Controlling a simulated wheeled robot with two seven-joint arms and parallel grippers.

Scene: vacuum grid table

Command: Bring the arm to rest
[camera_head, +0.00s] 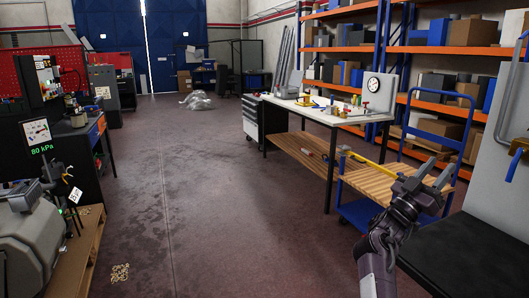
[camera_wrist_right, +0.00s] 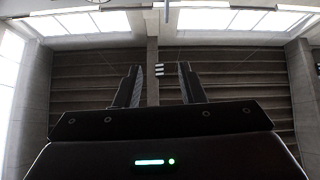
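My right gripper (camera_head: 438,172) is raised at the right of the head view, in front of the blue cart and the black-topped bench. Its two fingers stand apart with nothing between them. In the right wrist view the gripper (camera_wrist_right: 160,84) points up toward the ceiling, its fingers spread and empty. My right forearm comes up from the bottom edge. I cannot make out my left gripper in the head view.
A white-topped workbench (camera_head: 322,112) with small parts and a gauge stands beyond the gripper. A blue cart (camera_head: 360,211) and a black-topped bench (camera_head: 470,262) are close to my right arm. A grey machine (camera_head: 28,245) sits on a pallet at left. The middle floor is clear.

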